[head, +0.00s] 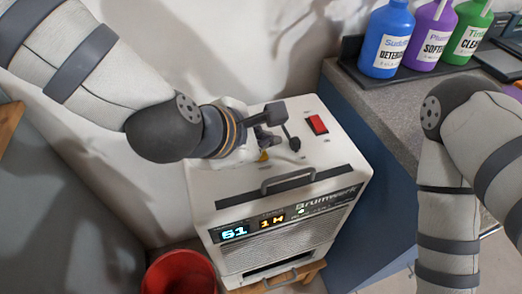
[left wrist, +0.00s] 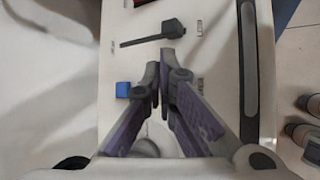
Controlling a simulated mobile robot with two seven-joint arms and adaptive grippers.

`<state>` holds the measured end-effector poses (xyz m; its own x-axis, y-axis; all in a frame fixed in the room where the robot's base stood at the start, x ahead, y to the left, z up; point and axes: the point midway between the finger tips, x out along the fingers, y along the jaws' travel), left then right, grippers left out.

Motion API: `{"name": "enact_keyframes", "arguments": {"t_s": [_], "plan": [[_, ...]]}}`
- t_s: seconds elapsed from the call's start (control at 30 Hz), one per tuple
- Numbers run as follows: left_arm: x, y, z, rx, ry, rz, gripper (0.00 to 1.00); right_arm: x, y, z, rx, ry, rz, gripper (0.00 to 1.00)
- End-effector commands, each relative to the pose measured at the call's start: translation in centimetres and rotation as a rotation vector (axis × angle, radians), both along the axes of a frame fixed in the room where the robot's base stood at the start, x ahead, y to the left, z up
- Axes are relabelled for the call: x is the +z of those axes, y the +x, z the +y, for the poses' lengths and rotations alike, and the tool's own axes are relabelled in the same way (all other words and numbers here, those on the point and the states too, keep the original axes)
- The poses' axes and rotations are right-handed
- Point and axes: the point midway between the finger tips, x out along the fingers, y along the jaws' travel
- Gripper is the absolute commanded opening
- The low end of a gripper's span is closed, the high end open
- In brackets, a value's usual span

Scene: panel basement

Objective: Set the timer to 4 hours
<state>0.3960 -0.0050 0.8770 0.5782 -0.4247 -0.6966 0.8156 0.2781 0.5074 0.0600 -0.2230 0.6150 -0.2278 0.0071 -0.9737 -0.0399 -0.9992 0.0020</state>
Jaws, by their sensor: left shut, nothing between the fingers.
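A white boxy machine (head: 230,185) stands against the wall. Its front carries a cyan display (head: 234,233) that seems to read 51 and an amber timer display (head: 271,221) that reads 1H. My left gripper (head: 275,114) is shut and empty above the machine's top. In the left wrist view its fingertips (left wrist: 163,68) meet close to a dark lever (left wrist: 172,29), without visibly holding it. The lever also shows in the head view (head: 294,144). A blue button (left wrist: 122,90) lies beside the fingers, and a small yellow part (head: 264,156) shows below the gripper. My right gripper is out of view.
A red rocker switch (head: 317,124) is on the machine's top, right of the lever. A handle (head: 288,180) runs along the top's front edge. A red bucket (head: 180,274) stands at lower left. Bottles (head: 386,40) stand on the grey counter (head: 402,108) at right.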

Motion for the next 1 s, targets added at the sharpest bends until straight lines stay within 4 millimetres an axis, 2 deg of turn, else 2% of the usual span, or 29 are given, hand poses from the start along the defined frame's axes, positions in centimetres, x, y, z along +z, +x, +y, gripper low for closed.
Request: {"name": "enact_keyframes", "arguments": {"t_s": [1.0], "plan": [[-0.98,0.00,-0.01,0.000,0.000,0.000,0.00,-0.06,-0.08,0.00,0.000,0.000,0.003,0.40]]}}
